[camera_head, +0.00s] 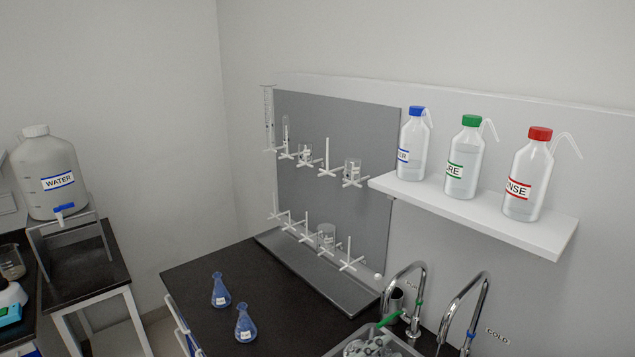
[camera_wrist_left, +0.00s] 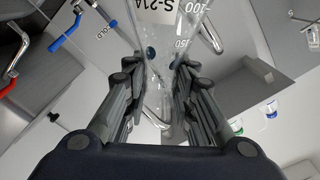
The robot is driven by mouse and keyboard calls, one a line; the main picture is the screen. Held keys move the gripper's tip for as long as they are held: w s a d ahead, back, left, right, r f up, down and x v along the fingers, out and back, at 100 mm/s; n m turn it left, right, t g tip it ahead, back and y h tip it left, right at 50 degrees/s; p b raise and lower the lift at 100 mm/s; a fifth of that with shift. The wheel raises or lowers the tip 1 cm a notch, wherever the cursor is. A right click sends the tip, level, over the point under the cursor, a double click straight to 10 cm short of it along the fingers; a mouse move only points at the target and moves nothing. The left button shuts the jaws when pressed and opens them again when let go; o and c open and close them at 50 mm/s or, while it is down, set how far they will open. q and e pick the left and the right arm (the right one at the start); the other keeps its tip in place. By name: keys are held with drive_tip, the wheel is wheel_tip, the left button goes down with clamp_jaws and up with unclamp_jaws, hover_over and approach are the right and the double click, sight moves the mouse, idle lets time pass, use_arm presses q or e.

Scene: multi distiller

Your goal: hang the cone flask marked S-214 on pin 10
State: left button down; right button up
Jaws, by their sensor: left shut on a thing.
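The clear glass cone flask marked S-21 with a last character partly cut off (camera_wrist_left: 163,38) is between the fingers of my left gripper (camera_wrist_left: 166,58) in the left wrist view. The gripper is shut on it, and printed volume marks show beside the label. Neither gripper shows in the head view, and my right gripper is in no view. The grey pegboard (camera_head: 338,130) on the wall carries two rows of white pins. Glassware hangs on several upper pins, and a beaker (camera_head: 326,235) is on the lower row. Pin numbers cannot be read, so pin 10 cannot be told.
Two blue flasks (camera_head: 220,291) (camera_head: 246,325) stand on the black bench. A drip tray (camera_head: 320,275) lies below the pegboard. A shelf (camera_head: 475,215) with wash bottles juts out to its right, above the taps (camera_head: 405,290) and sink. A water carboy (camera_head: 52,172) stands at left.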

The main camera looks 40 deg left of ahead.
use_arm(q)
drive_tip(key=m, duration=0.7)
drive_tip(key=shift+m, duration=0.3)
drive_tip(key=m, duration=0.2)
drive_tip(key=shift+m+b, duration=0.35)
drive_tip(key=shift+m, duration=0.05)
drive_tip(key=m, duration=1.1)
drive_tip(key=shift+r, duration=0.1)
drive_tip(key=m, duration=0.4)
drive_tip(key=shift+p, duration=0.4)
drive_tip(key=shift+m, duration=1)
